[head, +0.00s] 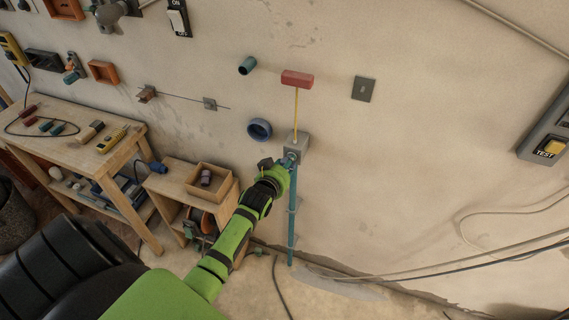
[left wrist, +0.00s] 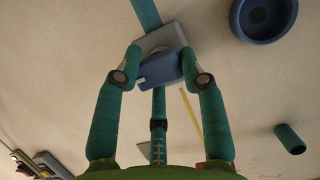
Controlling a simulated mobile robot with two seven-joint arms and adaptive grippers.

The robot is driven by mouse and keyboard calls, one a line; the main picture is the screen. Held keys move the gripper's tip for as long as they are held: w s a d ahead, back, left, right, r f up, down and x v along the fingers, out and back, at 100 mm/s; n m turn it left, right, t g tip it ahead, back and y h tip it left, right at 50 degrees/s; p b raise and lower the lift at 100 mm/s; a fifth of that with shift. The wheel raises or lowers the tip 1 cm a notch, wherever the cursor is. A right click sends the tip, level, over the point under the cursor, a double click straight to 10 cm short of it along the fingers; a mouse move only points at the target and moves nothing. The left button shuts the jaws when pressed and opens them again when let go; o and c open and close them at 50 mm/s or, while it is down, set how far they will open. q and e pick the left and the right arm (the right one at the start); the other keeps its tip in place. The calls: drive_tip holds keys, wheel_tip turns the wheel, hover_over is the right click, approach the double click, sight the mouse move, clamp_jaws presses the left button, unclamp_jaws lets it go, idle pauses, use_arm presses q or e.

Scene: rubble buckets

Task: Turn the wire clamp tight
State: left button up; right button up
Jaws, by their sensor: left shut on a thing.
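A grey box (head: 297,143) is fixed to the wall, with a teal pipe (head: 291,235) below it and a yellow strip (head: 296,112) running up to a red block (head: 297,79). My left gripper (head: 288,164) is at the front of this box. In the left wrist view my left gripper (left wrist: 161,64) is shut on a blue knob (left wrist: 158,72) with a white mark, in front of the grey box (left wrist: 163,38). A thin wire (head: 180,98) runs on the wall between a brown fitting (head: 147,93) and a grey plate (head: 210,103). I cannot tell which fitting is the wire clamp.
A blue ring (head: 259,129) and a teal peg (head: 247,65) stick out of the wall near my gripper. A wooden bench (head: 75,122) and a low shelf with an open wooden box (head: 212,194) stand at left. Cables hang at lower right. The wall right of the pipe is mostly clear.

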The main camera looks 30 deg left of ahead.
use_arm(q)
drive_tip(key=shift+s+d+f, duration=0.15)
drive_tip(key=shift+d+f, duration=0.15)
drive_tip(key=shift+f, duration=0.2)
drive_tip(key=o, duration=1.2)
drive_tip(key=shift+o, duration=0.2)
drive_tip(key=shift+r, duration=0.2)
drive_tip(key=v, duration=1.1)
drive_tip(key=shift+s+d+r, duration=0.15)
drive_tip(key=shift+s+r, duration=0.05)
drive_tip(key=shift+s, duration=0.1)
